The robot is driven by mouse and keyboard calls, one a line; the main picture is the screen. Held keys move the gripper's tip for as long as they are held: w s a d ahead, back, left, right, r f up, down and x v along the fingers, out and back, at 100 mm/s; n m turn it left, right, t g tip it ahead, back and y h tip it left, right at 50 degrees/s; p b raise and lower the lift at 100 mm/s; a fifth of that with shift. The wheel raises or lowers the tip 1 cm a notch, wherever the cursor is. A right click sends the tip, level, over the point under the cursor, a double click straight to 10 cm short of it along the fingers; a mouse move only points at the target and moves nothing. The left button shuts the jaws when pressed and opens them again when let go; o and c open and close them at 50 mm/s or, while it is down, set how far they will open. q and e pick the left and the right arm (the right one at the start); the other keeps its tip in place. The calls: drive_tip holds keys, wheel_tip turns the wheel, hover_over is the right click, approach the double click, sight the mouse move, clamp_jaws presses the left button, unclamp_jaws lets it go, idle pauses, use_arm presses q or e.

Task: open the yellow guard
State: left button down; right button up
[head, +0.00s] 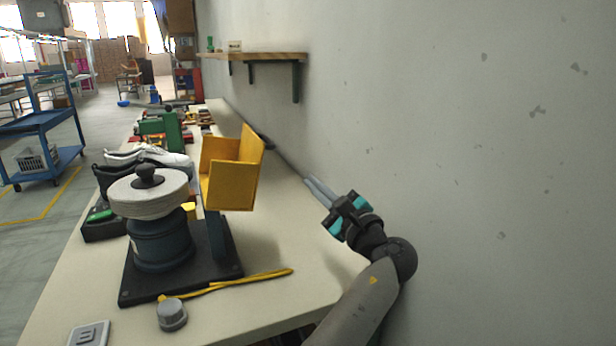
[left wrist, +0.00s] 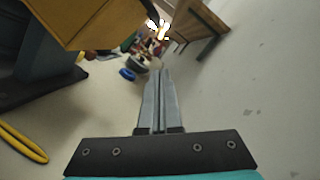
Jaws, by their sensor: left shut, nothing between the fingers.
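The yellow guard (head: 231,182) is an angular box-like piece at the top of a dark post, right of a pale round wheel (head: 150,196). The wheel's top is uncovered. In the left wrist view the guard (left wrist: 90,18) fills the upper left corner. My left gripper (head: 313,187) is to the right of the guard, near the wall, apart from it. Its fingers (left wrist: 158,78) are together and empty. My right gripper is not in view.
The machine stands on a dark base plate (head: 140,290) on a pale bench (head: 290,245). A yellow cable (head: 245,280) and a grey knob (head: 172,314) lie in front. Shoes (head: 150,158) sit behind left. A wall (head: 450,120) and a wooden shelf (head: 265,57) bound the right.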

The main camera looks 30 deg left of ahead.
use_arm(q)
drive_tip(key=w+a+r+b, duration=0.1)
drive_tip(key=a+r, duration=0.3)
drive_tip(key=a, duration=0.4)
drive_tip(key=shift+w+a+r, duration=0.2)
drive_tip(key=shift+w+a, duration=0.1)
drive_tip(key=shift+w, duration=0.15)
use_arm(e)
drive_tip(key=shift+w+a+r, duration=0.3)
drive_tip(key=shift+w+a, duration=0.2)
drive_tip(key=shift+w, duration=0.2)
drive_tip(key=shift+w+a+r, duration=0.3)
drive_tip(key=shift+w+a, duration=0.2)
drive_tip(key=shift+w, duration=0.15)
use_arm(q)
drive_tip(key=shift+r, duration=0.1)
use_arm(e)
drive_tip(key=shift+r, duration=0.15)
